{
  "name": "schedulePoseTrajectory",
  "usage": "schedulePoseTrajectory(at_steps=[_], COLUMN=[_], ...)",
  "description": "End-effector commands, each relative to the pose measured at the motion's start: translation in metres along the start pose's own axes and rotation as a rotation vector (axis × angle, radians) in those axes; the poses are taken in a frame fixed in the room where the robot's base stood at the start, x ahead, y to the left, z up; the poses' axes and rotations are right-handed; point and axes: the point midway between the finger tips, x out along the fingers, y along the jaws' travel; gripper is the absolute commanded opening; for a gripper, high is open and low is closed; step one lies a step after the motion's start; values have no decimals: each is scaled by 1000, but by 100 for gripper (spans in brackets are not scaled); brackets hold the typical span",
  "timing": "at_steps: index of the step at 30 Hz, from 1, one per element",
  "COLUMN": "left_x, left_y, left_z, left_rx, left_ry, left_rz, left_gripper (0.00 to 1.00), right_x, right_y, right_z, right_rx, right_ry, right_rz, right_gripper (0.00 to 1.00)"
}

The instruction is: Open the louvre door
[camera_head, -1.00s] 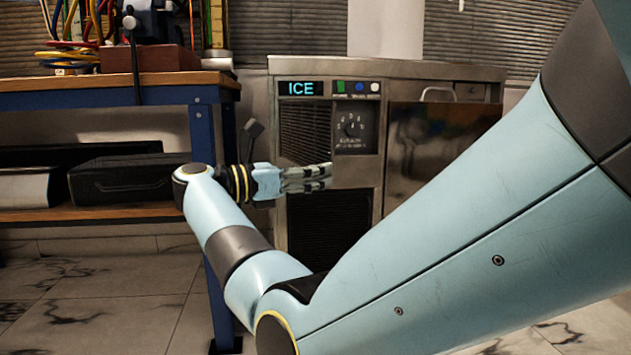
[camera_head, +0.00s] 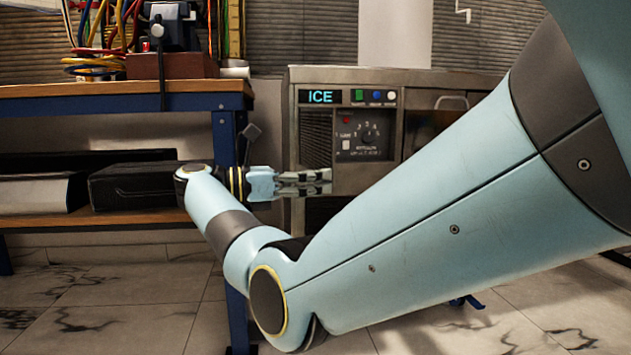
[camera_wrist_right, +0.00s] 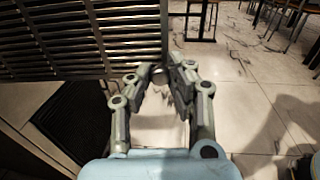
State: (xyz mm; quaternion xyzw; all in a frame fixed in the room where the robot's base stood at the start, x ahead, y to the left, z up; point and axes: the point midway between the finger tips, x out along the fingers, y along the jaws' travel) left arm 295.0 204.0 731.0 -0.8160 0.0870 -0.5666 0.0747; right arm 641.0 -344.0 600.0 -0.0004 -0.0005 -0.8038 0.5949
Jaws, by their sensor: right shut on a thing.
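The louvre door (camera_wrist_right: 90,35) is the slatted metal panel at the upper left of the right wrist view. My right gripper (camera_wrist_right: 165,72) is at its lower right edge there, with its fingertips closed on a small rounded part of the door. In the head view my right gripper (camera_head: 328,181) is in front of the ice machine (camera_head: 352,185), below the dial panel. My right arm hides most of the machine's lower front, so I cannot tell there how far the door stands open. My left gripper is not in view.
A blue-legged workbench (camera_head: 228,140) stands close to the left of my right forearm, with a black case (camera_head: 135,182) on its lower shelf. A dark grated area (camera_wrist_right: 78,120) shows below the door in the wrist view. Tiled floor is clear at lower left.

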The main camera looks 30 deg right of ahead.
Motion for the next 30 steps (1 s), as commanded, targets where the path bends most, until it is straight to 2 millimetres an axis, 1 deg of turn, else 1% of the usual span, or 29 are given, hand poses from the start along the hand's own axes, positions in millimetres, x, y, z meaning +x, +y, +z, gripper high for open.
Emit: schedulePoseTrajectory(at_steps=[4, 5, 9, 11, 18, 21, 23, 30], left_x=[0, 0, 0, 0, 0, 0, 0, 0], left_y=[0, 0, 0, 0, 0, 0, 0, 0], left_z=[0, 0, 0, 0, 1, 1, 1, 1], left_rx=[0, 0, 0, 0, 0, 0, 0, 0], left_ry=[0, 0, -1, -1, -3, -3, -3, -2], left_rz=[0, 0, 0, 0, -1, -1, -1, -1], left_gripper=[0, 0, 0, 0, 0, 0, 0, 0], right_x=[0, 0, 0, 0, 0, 0, 0, -1], right_y=[-1, -1, -1, -1, 0, 0, 0, 0], right_z=[-2, -2, -2, -2, 0, 6, 14, 62], right_rx=[-4, -4, -3, -3, -1, 0, 3, 4], right_ry=[2, 2, 2, 2, 1, 2, 3, 4], right_rz=[-3, -3, -1, -1, 0, 1, 1, 0], right_gripper=[0, 18, 37, 44, 44, 44, 44, 44])
